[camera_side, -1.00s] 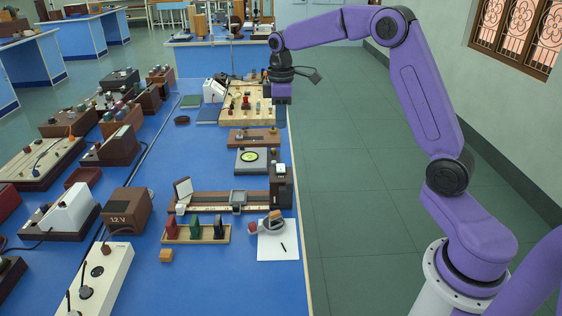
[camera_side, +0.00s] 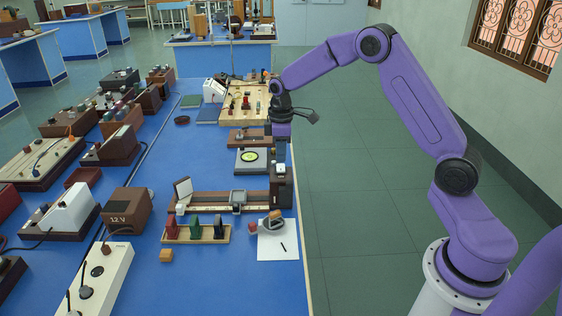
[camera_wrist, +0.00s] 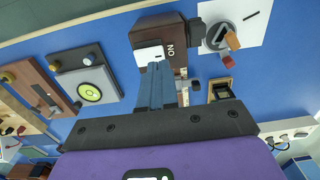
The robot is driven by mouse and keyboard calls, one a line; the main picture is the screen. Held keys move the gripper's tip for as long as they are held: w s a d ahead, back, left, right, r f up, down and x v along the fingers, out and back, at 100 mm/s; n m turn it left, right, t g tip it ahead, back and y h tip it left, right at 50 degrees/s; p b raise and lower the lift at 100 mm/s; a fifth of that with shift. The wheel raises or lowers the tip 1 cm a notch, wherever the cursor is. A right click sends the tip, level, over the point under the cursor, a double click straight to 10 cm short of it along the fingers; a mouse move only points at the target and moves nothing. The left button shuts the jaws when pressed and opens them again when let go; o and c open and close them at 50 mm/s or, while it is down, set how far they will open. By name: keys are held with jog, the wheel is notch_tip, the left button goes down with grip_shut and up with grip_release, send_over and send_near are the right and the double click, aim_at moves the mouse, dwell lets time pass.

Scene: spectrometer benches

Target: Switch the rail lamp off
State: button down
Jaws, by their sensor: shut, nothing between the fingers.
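The rail lamp (camera_side: 282,190) is a dark brown box at the right end of the wooden rail (camera_side: 208,205). In the wrist view the lamp (camera_wrist: 172,32) shows an "ON" label beside a white switch (camera_wrist: 148,54) on its top. The switch also shows as a small pale patch in the side view (camera_side: 281,168). My gripper (camera_side: 281,160) points down above the lamp, shut and empty. In the wrist view its blue-grey fingertips (camera_wrist: 160,68) overlap the switch's edge. I cannot tell whether they touch it.
A square plate with a yellow-green disc (camera_side: 248,156) and a wooden block (camera_side: 254,136) lie behind the lamp. A white paper sheet (camera_side: 278,250) with a small round device (camera_side: 273,222) lies in front. The bench edge is close on the right, with open floor beyond.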

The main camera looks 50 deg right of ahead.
aim_at(281, 169)
jog(key=shift+f, duration=1.55)
jog(key=shift+f, duration=0.2)
jog(key=shift+w+d+r, duration=0.3)
jog(key=shift+w+d, duration=0.2)
notch_tip(281, 169, up, 14)
jog(key=s+a, duration=0.1)
jog(key=shift+s+a, duration=0.2)
